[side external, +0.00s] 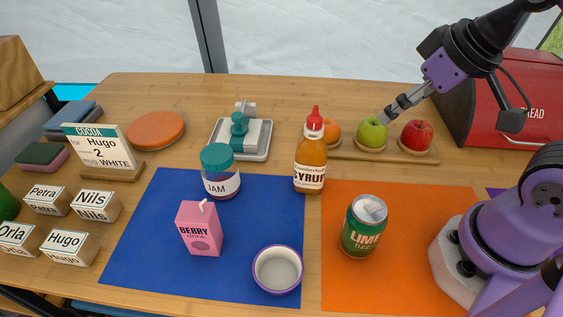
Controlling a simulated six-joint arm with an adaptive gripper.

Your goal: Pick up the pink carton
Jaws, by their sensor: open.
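The pink carton (200,229) is a small box labelled "BERRY drink" with a white straw at its top. It stands upright on the blue mat (145,270). My gripper (388,118) is at the upper right, above the green apple, well to the right of and behind the carton. Its fingers point down and to the left. It is open and nothing shows between the fingers. The carton's front and one side are in plain view.
A jam jar (220,172), a syrup bottle (310,158) and a purple-rimmed bowl (278,269) stand around the carton. A lime can (363,227) stands on the orange mat (400,285). Name blocks (95,205) are at left. The blue mat's lower left is clear.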

